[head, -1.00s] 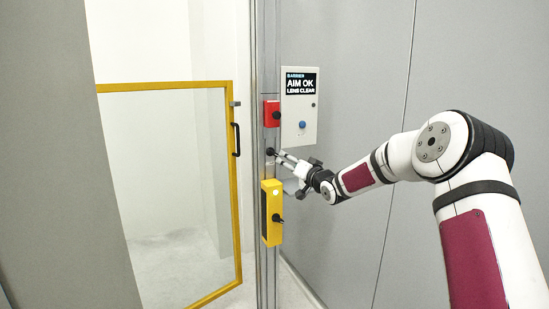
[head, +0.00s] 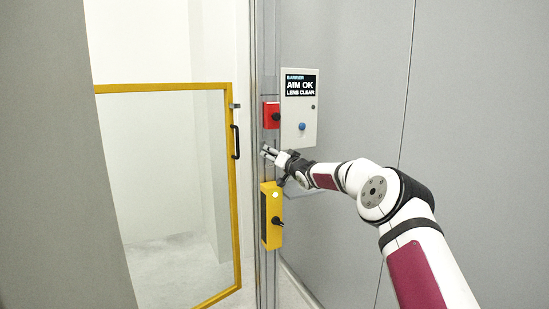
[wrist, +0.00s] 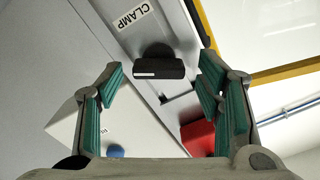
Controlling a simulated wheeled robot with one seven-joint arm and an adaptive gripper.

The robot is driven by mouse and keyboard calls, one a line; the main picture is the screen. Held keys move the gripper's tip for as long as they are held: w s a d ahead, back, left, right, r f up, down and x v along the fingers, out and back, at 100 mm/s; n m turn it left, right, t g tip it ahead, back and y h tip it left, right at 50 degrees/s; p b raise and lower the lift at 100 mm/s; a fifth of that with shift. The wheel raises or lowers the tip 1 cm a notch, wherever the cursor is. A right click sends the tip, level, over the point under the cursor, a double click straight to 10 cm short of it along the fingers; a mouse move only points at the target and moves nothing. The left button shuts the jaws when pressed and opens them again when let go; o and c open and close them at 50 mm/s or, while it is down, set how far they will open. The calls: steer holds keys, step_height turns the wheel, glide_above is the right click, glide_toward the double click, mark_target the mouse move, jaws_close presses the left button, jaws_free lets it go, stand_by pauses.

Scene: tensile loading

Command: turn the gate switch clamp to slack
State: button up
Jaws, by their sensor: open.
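The gate switch clamp is a black knob (wrist: 158,65) with a white line on its face, next to a label reading CLAMP (wrist: 134,16) in the wrist view. My gripper (head: 268,152) is open at the grey post. In the wrist view its green-padded fingers stand on either side of the knob, with gaps to both sides, so it does not look gripped. In the head view the gripper hides the knob. I cannot read which marked position the line points to.
A red box (head: 271,107) with a black knob is just above; a yellow box (head: 271,240) with a black handle is below. A grey panel (head: 298,137) reads AIM OK, LENS CLEAR. The yellow-framed gate (head: 233,190) is left of the post (head: 261,60).

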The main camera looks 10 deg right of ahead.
steer(key=shift+w, duration=0.25)
steer(key=c, duration=1.2)
steer(key=shift+o, duration=0.2)
